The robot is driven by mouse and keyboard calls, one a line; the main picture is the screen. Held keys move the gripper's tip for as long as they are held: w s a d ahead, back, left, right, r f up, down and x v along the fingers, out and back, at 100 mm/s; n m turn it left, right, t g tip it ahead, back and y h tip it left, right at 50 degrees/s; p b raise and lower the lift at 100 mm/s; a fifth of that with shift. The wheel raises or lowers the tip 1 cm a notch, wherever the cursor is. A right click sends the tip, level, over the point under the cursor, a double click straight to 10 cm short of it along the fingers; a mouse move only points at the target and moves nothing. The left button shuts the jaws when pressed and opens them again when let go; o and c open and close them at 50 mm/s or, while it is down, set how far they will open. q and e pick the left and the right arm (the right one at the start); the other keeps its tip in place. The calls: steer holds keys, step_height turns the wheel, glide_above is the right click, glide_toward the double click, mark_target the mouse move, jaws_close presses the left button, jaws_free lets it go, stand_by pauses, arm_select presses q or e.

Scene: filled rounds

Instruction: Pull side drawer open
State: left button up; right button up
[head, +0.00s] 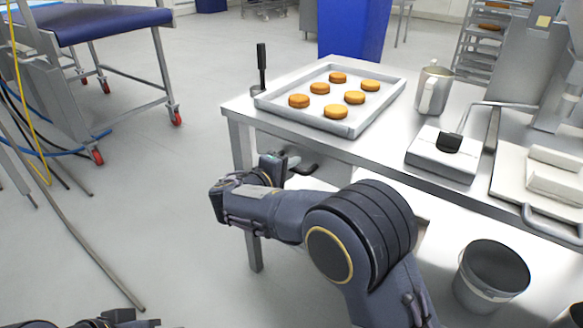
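The steel table (236,107) stands at centre right. A dark loop-like handle (304,169) shows under its front edge, partly behind my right arm. I cannot tell for sure that it belongs to the side drawer; the drawer front is mostly hidden. My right gripper (280,164) is under the table's left front edge, close beside this handle. Its fingers are small and partly hidden, so I cannot tell whether they are open or touch the handle. Only dark parts of my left arm show at the bottom left edge; its gripper does not show.
A tray (268,102) of several round brown pastries, a metal jug (433,90) and a scale-like box (443,153) stand on the table. A bucket (490,275) is below. A blue-topped trolley (90,22) stands left. The floor left of the table is mostly clear.

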jaws_close()
